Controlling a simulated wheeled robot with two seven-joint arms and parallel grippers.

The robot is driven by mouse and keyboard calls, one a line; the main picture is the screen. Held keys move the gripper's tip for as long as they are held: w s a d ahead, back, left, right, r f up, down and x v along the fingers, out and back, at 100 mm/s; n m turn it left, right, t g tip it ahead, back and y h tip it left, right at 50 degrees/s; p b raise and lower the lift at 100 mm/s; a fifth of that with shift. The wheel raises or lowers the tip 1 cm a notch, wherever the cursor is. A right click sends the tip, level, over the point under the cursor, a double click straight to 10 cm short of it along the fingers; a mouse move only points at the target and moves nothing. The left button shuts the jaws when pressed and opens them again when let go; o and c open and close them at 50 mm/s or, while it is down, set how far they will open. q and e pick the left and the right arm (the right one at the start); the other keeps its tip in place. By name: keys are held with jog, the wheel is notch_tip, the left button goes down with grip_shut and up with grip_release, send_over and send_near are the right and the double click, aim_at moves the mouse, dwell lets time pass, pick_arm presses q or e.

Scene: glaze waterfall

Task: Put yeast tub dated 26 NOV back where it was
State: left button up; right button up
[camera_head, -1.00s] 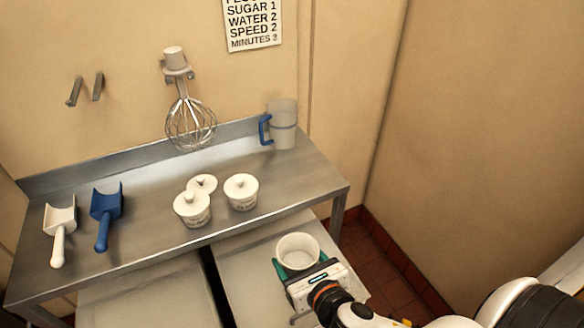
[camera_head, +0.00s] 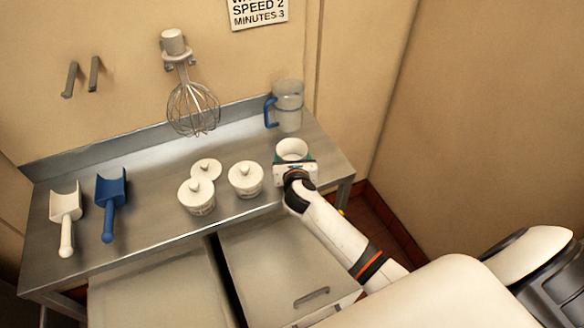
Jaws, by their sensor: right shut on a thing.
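My right gripper (camera_head: 293,165) is shut on an open white tub (camera_head: 292,149), which has no lid on it. It holds the tub at the right part of the steel table, in front of the clear jug. I cannot tell whether the tub touches the table. Two lidded white tubs, one at the centre (camera_head: 245,180) and one to its left (camera_head: 197,197), stand on the table. A loose white lid (camera_head: 206,168) lies behind the left one. The date print is too small to read, and the held tub's front is hidden by my gripper. My left gripper is not in view.
The steel table (camera_head: 150,220) also carries a white scoop (camera_head: 66,215), a blue scoop (camera_head: 110,200) and a clear jug (camera_head: 288,108) with a blue handle. A whisk (camera_head: 192,108) hangs on the wall. Grey bins (camera_head: 280,255) stand below the front edge.

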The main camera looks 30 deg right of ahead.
notch_tip(320, 180, down, 4)
jog(key=shift+s+r, duration=0.1)
jog(key=shift+r, duration=0.05)
jog(key=shift+f+b, duration=0.2)
jog(key=shift+b, duration=0.15)
jog(key=o, duration=1)
jog(key=shift+r, duration=0.1)
jog(key=shift+r, duration=0.2)
jog(key=v, duration=1.2)
jog(key=shift+f, duration=0.1)
